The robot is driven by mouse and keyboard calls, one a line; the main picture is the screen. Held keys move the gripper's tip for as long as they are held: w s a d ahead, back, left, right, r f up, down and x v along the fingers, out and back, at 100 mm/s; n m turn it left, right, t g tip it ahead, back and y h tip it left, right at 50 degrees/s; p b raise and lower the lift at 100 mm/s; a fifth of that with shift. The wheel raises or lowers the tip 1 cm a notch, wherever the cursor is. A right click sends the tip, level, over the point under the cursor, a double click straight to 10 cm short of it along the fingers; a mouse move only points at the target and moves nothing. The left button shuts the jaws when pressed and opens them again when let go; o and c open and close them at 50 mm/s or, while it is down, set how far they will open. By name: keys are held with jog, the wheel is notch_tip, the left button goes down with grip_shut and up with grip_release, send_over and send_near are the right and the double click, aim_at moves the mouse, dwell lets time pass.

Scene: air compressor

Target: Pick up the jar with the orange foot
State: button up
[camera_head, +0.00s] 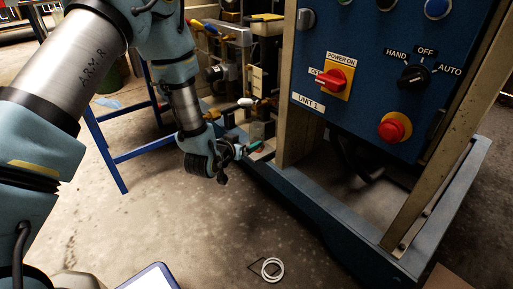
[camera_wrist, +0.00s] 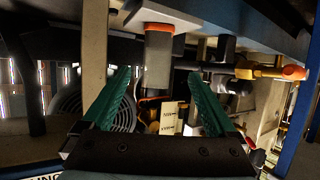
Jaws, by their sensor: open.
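The jar (camera_wrist: 158,62), a grey cylinder with an orange band at its upper picture end, shows between and beyond my fingertips in the wrist view. More orange shows at its lower end, partly hidden by dark parts. A greyish cylinder, probably this jar (camera_head: 262,130), stands by the compressor's base rail in the head view. My gripper (camera_head: 256,150) is beside it, low at the machine's left side. In the wrist view my gripper (camera_wrist: 160,76) is open, with green fingers spread and nothing held. I cannot tell how far the jar reaches between them.
Brass fittings with an orange tip (camera_wrist: 292,72) lie to the right in the wrist view. The blue control panel (camera_head: 370,100) and a frame post (camera_head: 298,95) stand right of my gripper. A blue stand (camera_head: 125,156) is at left.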

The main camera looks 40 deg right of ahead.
aim_at(254, 139)
jog(key=b+x, duration=0.1)
jog(key=x, duration=0.3)
jog(key=shift+f, duration=0.1)
jog(key=b+x, duration=0.3)
jog(key=x, duration=0.1)
jog(key=shift+s+f, duration=0.25)
jog(key=shift+f, duration=0.2)
jog(key=shift+w+d, duration=0.2)
jog(key=shift+d, duration=0.3)
grip_shut()
